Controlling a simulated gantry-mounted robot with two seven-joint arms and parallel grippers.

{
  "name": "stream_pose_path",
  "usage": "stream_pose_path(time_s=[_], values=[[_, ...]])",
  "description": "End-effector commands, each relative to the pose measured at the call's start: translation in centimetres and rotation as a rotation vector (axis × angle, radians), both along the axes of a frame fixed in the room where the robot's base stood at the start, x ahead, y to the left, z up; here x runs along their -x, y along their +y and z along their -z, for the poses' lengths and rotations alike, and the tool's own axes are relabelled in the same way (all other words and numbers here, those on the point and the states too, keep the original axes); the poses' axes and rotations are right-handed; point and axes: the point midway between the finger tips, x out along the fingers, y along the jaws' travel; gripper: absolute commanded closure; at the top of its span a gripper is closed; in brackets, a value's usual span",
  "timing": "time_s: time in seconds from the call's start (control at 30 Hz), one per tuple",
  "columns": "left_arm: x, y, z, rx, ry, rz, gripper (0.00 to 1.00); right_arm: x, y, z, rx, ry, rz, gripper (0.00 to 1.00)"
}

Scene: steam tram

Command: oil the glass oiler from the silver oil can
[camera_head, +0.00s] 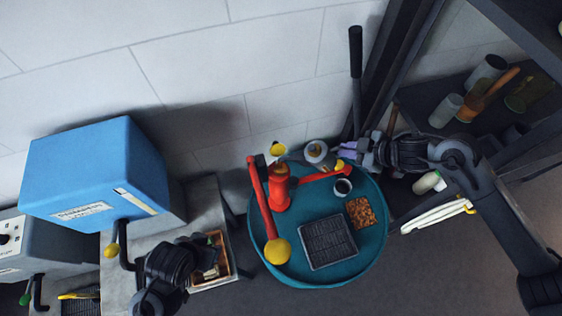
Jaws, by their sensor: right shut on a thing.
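A silver can (317,152), seen from above, is at the far edge of the round teal table. It appears to be the silver oil can, with a grey spout-like part reaching left toward the red fitting. My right gripper (349,150) comes in from the right and is shut on the can; its fingertips are small and partly hidden. A red fitting (281,195) with an orange top stands left of the can, and a yellow cup-like part (278,149) shows behind it. I cannot clearly pick out the glass oiler. My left gripper (212,262) is at lower left, over a wooden tray; its jaws are unclear.
The teal table (262,262) carries red levers with yellow ends, a black ribbed mat (327,241), a brown grainy square (361,212) and a dark-filled cup (343,187). A blue box (95,170) stands left. A shelf with jars is at right; a dark upright is behind.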

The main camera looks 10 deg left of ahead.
Motion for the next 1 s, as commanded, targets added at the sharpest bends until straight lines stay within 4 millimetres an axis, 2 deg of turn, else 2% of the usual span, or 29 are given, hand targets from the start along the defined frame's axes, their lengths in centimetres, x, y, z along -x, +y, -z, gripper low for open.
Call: stream_pose_path(time_s=[0.5, 1.0], values=[[0.0, 0.3, -1.6, -0.014, 0.000, 0.009, 0.55, 0.0, 0.2, -1.1, 0.041, -0.012, 0.000, 1.00], [0.0, 0.1, -1.6, -0.005, 0.000, 0.004, 0.55, 0.0, 0.2, -1.0, 0.047, -0.014, 0.000, 1.00]])
